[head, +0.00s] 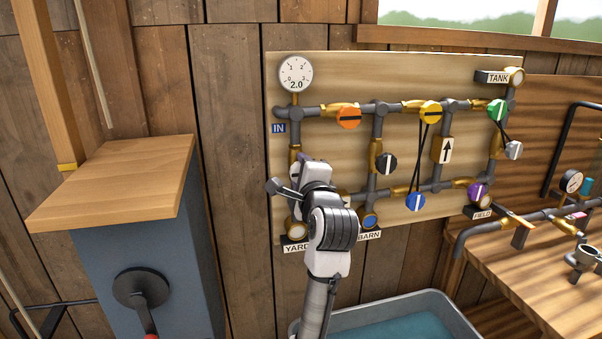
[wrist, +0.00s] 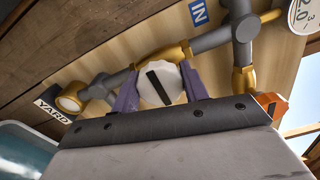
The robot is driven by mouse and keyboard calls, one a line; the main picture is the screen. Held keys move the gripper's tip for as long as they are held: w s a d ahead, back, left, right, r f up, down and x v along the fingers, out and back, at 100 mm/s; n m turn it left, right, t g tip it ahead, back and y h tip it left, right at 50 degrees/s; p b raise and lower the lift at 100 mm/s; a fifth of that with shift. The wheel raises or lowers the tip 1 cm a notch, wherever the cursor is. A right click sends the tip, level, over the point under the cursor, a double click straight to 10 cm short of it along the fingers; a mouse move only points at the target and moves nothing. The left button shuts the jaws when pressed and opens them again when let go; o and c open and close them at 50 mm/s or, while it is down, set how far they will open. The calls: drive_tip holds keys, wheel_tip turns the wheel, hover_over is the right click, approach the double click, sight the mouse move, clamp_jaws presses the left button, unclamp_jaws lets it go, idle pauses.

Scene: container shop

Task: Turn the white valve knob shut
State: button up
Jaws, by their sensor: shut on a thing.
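The white valve knob (wrist: 159,84) shows in the wrist view, with a black bar across its face. It sits on a brass valve body in the pipe between the IN label and the YARD outlet. My gripper (wrist: 160,88) has one purple finger on each side of the knob and is shut on it. In the head view my gripper (head: 293,186) reaches the left vertical pipe of the board, and only a small piece of the white knob (head: 293,170) shows behind it. In the wrist view the bar runs at a slant to the pipe.
The wooden board (head: 400,75) carries several other knobs, among them orange (head: 348,117), yellow (head: 431,111) and black (head: 386,163). A gauge (head: 296,74) reads 2.0 above. A water tub (head: 400,318) stands below. A blue-grey cabinet (head: 150,250) with a wooden top is at left.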

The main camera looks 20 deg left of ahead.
idle(0.3)
drive_tip(key=o, duration=1)
drive_tip(key=b+v, duration=0.4)
drive_tip(key=v, duration=0.9)
drive_tip(key=shift+s+d, duration=0.3)
